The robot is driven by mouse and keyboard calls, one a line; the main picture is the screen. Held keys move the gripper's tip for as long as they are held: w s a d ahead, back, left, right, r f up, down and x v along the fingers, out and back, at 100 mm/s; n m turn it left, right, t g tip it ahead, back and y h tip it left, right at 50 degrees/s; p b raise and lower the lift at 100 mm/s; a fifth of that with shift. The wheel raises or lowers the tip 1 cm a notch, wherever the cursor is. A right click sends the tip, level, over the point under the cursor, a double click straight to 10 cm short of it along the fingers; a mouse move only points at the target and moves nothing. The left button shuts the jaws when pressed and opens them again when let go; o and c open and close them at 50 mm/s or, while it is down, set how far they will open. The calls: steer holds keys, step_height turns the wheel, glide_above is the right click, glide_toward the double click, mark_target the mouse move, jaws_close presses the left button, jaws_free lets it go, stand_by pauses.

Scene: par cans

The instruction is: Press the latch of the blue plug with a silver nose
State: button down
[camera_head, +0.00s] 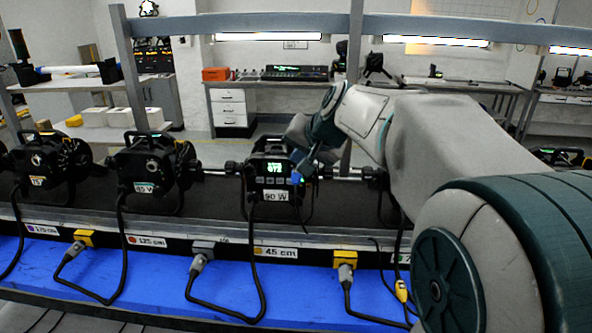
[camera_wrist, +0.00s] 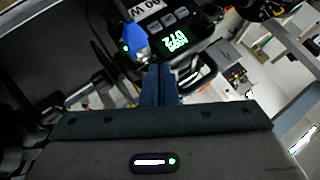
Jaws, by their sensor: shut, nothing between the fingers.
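A bright blue plug (camera_head: 296,178) sits at the right side of the front of the black lamp (camera_head: 268,170) labelled 90 W. My gripper (camera_head: 303,164) is close to the plug in the head view. In the wrist view my gripper (camera_wrist: 160,68) has its dark blue fingers together and empty, with the tips just below and right of the plug. I cannot tell if they touch it.
More lamps stand left, including one labelled 85 W (camera_head: 150,165). Rails and a grey post flank the 90 W lamp. Cables hang to yellow and grey sockets, such as the yellow one (camera_head: 345,258), above a blue surface (camera_head: 140,270). My arm covers the right side.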

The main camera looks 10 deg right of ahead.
mark_target(299, 174)
steer(key=shift+f, duration=0.15)
steer(key=shift+f+b, duration=0.25)
steer(key=shift+b, duration=0.3)
steer(key=shift+f+b, duration=0.4)
stand_by(0.5)
steer(key=shift+r, duration=0.1)
steer(key=shift+r+p, duration=0.55)
steer(key=shift+r, duration=0.15)
steer(key=shift+r, duration=0.1)
step_height(299, 174, up, 5)
steer(key=p, duration=0.3)
steer(key=shift+p, duration=0.35)
